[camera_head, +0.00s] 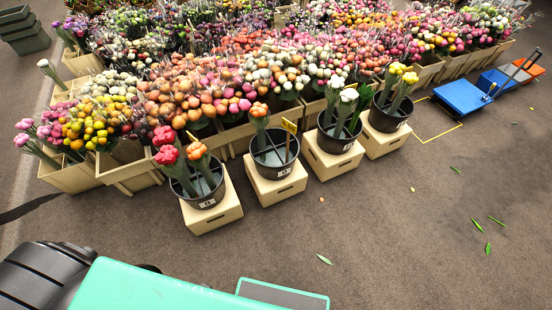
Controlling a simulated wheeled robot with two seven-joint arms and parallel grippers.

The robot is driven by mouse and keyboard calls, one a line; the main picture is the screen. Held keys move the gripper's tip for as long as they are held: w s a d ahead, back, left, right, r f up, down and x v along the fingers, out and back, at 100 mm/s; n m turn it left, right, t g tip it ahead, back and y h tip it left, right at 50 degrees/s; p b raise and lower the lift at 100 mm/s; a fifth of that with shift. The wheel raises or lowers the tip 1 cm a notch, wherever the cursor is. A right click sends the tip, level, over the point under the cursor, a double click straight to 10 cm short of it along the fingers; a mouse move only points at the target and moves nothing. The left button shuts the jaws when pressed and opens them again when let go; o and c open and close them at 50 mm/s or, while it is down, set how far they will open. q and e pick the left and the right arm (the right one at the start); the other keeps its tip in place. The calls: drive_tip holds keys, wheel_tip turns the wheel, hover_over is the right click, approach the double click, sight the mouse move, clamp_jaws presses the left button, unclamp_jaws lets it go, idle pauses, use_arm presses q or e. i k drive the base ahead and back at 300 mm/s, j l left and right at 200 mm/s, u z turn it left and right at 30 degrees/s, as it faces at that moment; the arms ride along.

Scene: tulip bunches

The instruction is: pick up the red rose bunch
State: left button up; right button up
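The red rose bunch (166,155) stands in the leftmost black bucket (207,200), leaning out to the left, with red heads at the top and green stems going down into the bucket. An orange bunch (197,152) stands beside it in the same bucket. This bucket sits on a pale wooden box (222,218). The lower stems are hidden inside the bucket. Neither of my grippers shows in the head view.
More black buckets on boxes stand in a row to the right, holding an orange bunch (259,112), white bunches (347,97) and yellow bunches (404,82). Crates of flowers fill the back. A blue trolley (462,97) stands at right.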

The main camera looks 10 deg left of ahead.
sight(170, 160)
drive_tip(key=u, duration=1.55)
drive_tip(key=l+z, duration=0.3)
drive_tip(key=z, duration=0.2)
drive_tip(key=i+l+z, duration=0.15)
drive_tip(key=l+z, duration=0.15)
drive_tip(key=z, duration=0.15)
